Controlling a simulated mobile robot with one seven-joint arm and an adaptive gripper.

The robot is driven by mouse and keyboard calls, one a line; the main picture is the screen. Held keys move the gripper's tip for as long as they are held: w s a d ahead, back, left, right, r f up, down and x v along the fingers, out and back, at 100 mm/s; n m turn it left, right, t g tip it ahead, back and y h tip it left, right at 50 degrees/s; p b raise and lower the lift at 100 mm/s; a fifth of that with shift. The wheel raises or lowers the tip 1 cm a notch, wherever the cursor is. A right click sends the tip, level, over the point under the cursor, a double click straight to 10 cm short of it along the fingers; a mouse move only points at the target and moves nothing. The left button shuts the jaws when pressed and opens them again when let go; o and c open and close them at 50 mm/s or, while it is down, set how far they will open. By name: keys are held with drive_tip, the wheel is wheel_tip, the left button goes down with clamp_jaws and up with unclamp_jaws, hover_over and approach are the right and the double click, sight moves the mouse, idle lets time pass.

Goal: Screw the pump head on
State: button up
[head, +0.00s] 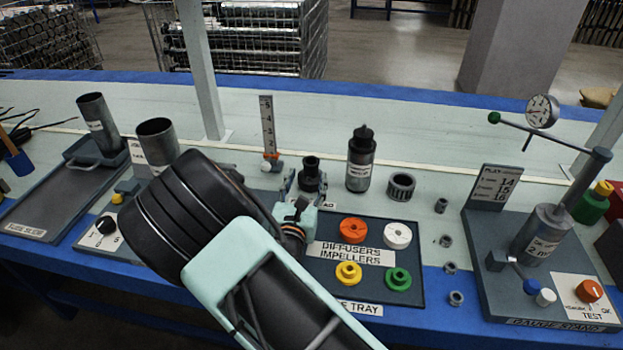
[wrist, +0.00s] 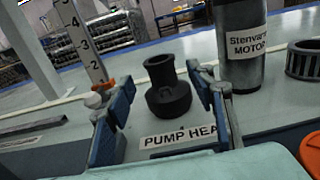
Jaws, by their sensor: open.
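The pump head (head: 311,176) is a black piece with a narrow neck and wider base. It stands upright at the tray's back edge, behind a PUMP HEAD label. My gripper (head: 303,192) is open and empty, just in front of it. In the wrist view the pump head (wrist: 168,95) shows between and beyond the blue fingers of my gripper (wrist: 159,76); I see no contact. A grey metal tube (head: 157,143) stands upright at the left, its lower part hidden by my arm. Another tube (head: 97,122) stands tilted on the tube slide (head: 70,197).
A Stenvant motor (head: 361,160) stands close right of the pump head, a height scale (head: 268,128) close left. Orange, white, yellow and green parts lie on the tray (head: 412,234). A ring (head: 401,187) lies right of the motor. The gauge stand (head: 486,260) fills the right side.

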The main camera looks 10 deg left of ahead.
sight(310, 167)
drive_tip(key=w, duration=0.1)
drive_tip(key=w+b, duration=0.1)
drive_tip(key=w, duration=0.1)
drive_tip(key=w+b, duration=0.1)
drive_tip(key=w, duration=0.1)
drive_tip(key=shift+w+a+r, duration=0.1)
drive_tip(key=shift+a+r, duration=0.05)
drive_tip(key=shift+r, duration=0.1)
drive_tip(key=shift+c, duration=0.3)
clamp_jaws()
